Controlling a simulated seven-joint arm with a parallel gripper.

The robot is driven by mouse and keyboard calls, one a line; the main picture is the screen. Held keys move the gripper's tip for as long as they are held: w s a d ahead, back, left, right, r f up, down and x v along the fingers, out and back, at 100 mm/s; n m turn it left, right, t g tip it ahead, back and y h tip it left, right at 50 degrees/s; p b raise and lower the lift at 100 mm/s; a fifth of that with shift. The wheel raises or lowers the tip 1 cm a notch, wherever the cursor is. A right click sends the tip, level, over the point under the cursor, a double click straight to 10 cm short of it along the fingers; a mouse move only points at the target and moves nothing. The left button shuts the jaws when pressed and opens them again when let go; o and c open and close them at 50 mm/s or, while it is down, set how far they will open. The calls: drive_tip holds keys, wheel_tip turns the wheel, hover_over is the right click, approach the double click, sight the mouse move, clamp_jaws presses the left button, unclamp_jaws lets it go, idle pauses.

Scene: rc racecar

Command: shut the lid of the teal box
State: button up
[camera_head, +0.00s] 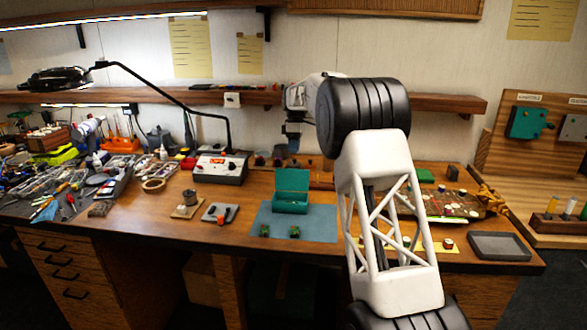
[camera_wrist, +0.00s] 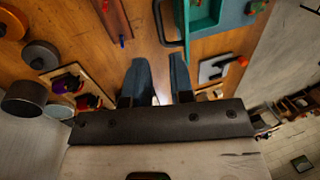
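The teal box (camera_head: 290,206) stands on a blue-grey mat (camera_head: 322,222) near the middle of the bench in the head view. Its lid (camera_head: 291,181) is open and stands up at the back of the box. Part of the teal box also shows at the top of the wrist view (camera_wrist: 204,14). My gripper (camera_head: 292,142) is above the bench, behind the box and apart from it. In the wrist view its two dark fingers (camera_wrist: 158,80) are spread with nothing between them.
Two small green parts (camera_head: 294,232) lie on the mat in front of the box. A soldering station (camera_head: 219,168) stands to the left, with its lamp arm above. A grey tray (camera_head: 499,246) is at the right. My arm hides part of the bench right of the box.

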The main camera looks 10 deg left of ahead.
sight(293, 179)
drive_tip(key=shift+f, duration=0.15)
drive_tip(key=x, duration=0.7)
drive_tip(key=shift+f, duration=0.3)
drive_tip(key=shift+s, duration=0.1)
drive_tip(key=shift+c, duration=0.2)
clamp_jaws()
